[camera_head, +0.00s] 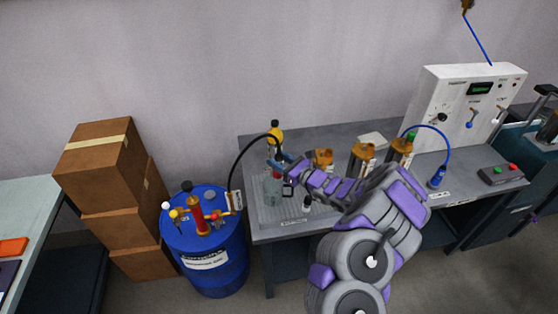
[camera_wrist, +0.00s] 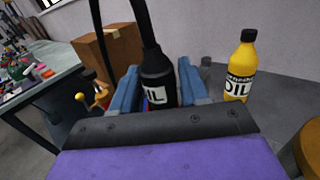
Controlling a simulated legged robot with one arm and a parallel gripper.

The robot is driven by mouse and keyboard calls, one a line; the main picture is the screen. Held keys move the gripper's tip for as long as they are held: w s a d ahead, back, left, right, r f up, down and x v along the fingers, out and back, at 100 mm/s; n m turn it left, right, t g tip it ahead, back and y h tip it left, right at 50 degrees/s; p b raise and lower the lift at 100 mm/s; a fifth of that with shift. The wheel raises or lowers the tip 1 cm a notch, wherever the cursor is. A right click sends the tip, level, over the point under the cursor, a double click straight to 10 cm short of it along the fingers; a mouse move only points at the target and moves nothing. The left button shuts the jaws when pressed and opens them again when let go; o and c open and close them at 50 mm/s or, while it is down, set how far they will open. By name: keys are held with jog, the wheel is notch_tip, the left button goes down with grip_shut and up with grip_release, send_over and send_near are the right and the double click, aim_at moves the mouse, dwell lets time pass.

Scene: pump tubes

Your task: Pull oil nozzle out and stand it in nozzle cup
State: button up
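The black oil nozzle (camera_wrist: 157,82), with a white label, stands between the two blue fingers of my gripper (camera_wrist: 158,92) in the wrist view. The fingers lie close along both its sides and appear to hold it. Its lower end is hidden behind the gripper body. In the head view my gripper (camera_head: 283,163) is over the left part of the bench, above a grey-green see-through cup (camera_head: 272,190) with a dark handle. A black hose (camera_head: 237,160) arches from the blue drum (camera_head: 205,250) up and over to the gripper. I cannot tell whether the nozzle tip is inside the cup.
A yellow oil bottle (camera_wrist: 240,70) stands behind the gripper. Several brass-coloured cylinders (camera_head: 362,157) stand along the grey bench (camera_head: 285,228) to the right. A white control panel (camera_head: 465,110) and a blue nozzle (camera_head: 437,177) are farther right. Stacked cardboard boxes (camera_head: 100,165) stand left.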

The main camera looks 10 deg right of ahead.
jog(key=o, duration=0.4)
jog(key=p+v, duration=0.3)
jog(key=v, duration=1.4)
jog(key=shift+s+d, duration=0.1)
jog(key=shift+s, duration=0.05)
